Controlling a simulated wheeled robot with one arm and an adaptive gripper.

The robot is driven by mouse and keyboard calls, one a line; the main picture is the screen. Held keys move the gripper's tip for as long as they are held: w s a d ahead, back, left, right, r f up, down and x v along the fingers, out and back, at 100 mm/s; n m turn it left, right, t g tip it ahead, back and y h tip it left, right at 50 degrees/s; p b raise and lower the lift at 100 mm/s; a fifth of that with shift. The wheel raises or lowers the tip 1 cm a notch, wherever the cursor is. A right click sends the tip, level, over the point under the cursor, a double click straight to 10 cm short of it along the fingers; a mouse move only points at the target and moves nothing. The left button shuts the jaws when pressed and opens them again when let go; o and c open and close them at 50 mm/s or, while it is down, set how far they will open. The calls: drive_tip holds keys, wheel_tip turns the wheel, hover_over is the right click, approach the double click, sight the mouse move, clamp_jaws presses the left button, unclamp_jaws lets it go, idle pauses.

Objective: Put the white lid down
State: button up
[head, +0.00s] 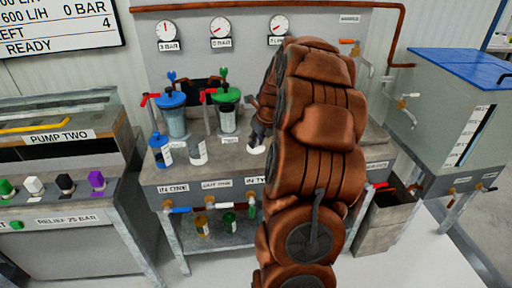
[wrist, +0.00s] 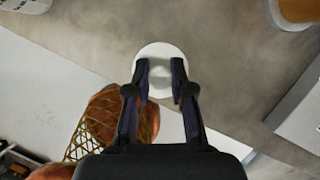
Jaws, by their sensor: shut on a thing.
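The white lid (wrist: 160,54) is round and sits between the fingertips of my gripper (wrist: 160,80) in the wrist view. My gripper is shut on it, over the front part of the grey bench top. In the head view my gripper (head: 260,132) is partly hidden behind my arm, and a small part of the white lid (head: 256,150) shows just below it. I cannot tell whether the lid touches the bench top.
The bench (head: 165,178) carries a blue-topped filter housing (head: 172,112), a green-topped one (head: 228,112), a blue bottle (head: 161,150) and a white bottle (head: 198,151). Labels and coloured valves line its front edge. A grey tank (head: 440,105) with a blue cover stands right.

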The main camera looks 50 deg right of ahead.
sight(258, 143)
drive_tip(key=shift+w+d, duration=0.15)
drive_tip(key=shift+w, duration=0.05)
drive_tip(key=shift+f, duration=0.35)
drive_tip(key=shift+f+p, duration=0.35)
drive_tip(key=shift+f, duration=1.1)
drive_tip(key=o, duration=0.8)
drive_tip(key=shift+d+f, duration=0.1)
drive_tip(key=shift+f, duration=0.05)
